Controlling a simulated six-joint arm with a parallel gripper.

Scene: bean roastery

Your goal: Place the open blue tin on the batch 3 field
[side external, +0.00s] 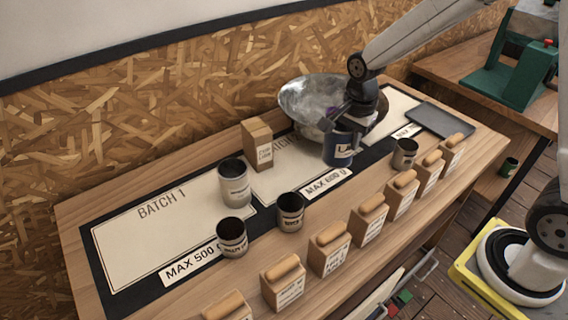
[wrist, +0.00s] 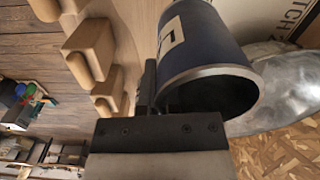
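The open blue tin (side external: 338,152) has a pale label and shows at the front right of the middle field. In the wrist view the tin (wrist: 212,40) is large, its dark open mouth towards the camera. My gripper (side external: 347,122) is at its rim; one dark finger (wrist: 148,88) lies along its outer wall, and the other finger is hidden. The tin appears held; I cannot tell whether its base touches the board. The batch 3 field (side external: 397,106) is the cream panel at the right end, partly hidden by my arm and a metal bowl.
The metal bowl (side external: 308,98) stands behind the tin. A grey tray (side external: 440,119) lies at the right end. A small dark tin (side external: 404,154) stands in front of the right field. Wooden-topped blocks (side external: 330,255) line the front edge. Other tins and a carton (side external: 257,145) stand left.

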